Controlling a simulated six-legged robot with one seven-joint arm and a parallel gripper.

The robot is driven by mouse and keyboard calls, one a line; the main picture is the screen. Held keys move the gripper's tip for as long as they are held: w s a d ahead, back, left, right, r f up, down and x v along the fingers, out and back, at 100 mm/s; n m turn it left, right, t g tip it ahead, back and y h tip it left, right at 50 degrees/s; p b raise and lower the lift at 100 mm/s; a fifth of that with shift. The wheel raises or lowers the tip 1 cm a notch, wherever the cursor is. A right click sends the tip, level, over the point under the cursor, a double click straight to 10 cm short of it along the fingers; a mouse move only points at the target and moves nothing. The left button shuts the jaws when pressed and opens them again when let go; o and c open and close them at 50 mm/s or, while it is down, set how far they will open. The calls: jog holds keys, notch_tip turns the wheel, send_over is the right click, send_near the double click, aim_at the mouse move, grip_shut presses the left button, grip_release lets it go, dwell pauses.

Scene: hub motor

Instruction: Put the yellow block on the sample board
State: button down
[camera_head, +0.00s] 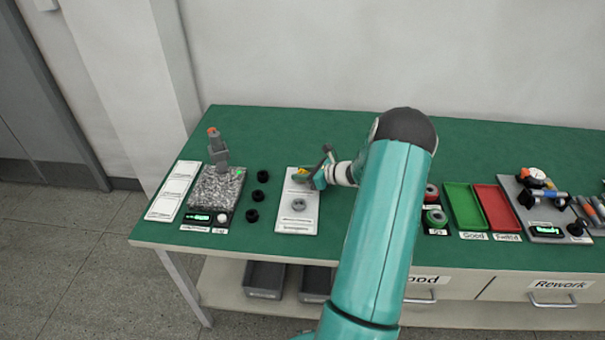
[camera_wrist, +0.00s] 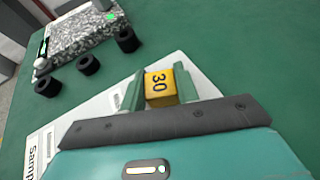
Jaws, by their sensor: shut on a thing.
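The yellow block (camera_wrist: 160,88), marked "30", sits between the two green fingers of my gripper (camera_wrist: 159,86) in the wrist view. My gripper is shut on it. In the head view only a small patch of the yellow block (camera_head: 302,170) shows, at the far end of the white sample board (camera_head: 297,223). My gripper (camera_head: 310,174) is over the board's far right part there. The sample board also shows in the wrist view (camera_wrist: 75,121), below and left of the block, partly hidden by my gripper. I cannot tell whether the block touches the board.
A grey ring (camera_head: 298,204) lies on the sample board. Several black cylinders (camera_head: 262,177) stand left of it, beside a granite gauge stand (camera_head: 215,190). Green (camera_head: 463,207) and red (camera_head: 497,208) trays lie to the right. The green table behind the board is clear.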

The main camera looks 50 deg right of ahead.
jog(key=c, duration=1)
grip_release()
jog(key=shift+f, duration=0.15)
jog(key=shift+c, duration=0.2)
jog(key=shift+s+d+r, duration=0.1)
jog(key=shift+s+r, duration=0.15)
jog(key=shift+r, duration=0.05)
jog(key=v, duration=1.1)
jog(key=shift+s+r, duration=0.1)
jog(key=shift+s, duration=0.1)
